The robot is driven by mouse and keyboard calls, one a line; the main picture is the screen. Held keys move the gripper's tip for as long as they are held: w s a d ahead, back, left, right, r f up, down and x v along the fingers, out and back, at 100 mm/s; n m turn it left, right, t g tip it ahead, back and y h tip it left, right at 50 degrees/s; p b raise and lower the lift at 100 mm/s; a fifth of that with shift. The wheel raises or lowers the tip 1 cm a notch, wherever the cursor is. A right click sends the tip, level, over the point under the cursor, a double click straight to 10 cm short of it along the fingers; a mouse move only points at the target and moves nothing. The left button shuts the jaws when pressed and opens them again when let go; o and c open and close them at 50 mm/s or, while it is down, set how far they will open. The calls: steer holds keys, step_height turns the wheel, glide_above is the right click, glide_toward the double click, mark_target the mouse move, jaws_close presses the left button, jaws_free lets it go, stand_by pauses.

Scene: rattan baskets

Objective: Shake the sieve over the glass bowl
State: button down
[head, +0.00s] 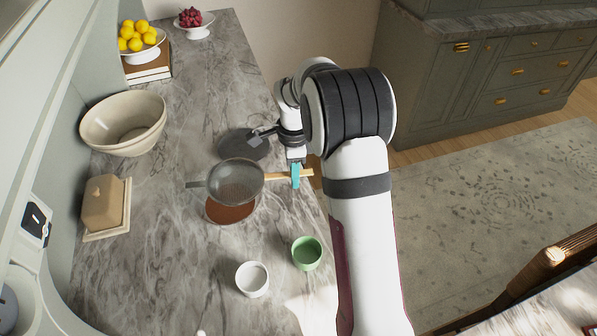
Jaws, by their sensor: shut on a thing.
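The sieve (237,182) is a round mesh strainer with a grey rim, a tab at its left and a wooden handle. My gripper (296,176) shows teal fingertips shut on the handle, to the right of the mesh. The sieve is held over the glass bowl (207,210), which is clear and hard to make out. Something reddish-brown shows in or under the bowl below the mesh. The sieve hides the back part of the bowl. I cannot tell the gap between sieve and bowl, or whether the mesh holds anything.
A white cup (252,279) and a green cup (307,253) stand in front. A cream mixing bowl (124,123) and a butter dish (104,206) stand left. Lemons (138,36) and a bowl of red fruit (194,22) are at the back. The marble counter (140,280) is clear at front left.

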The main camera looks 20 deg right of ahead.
steer(key=shift+w+a+f, duration=0.45)
steer(key=shift+a+f, duration=0.15)
steer(key=shift+a, duration=0.1)
steer(key=shift+w+a+f, duration=0.45)
steer(key=shift+a+f, duration=0.1)
steer(key=shift+a, duration=0.15)
stand_by(0.6)
step_height(320, 180, up, 5)
steer(key=shift+r, duration=0.1)
stand_by(0.4)
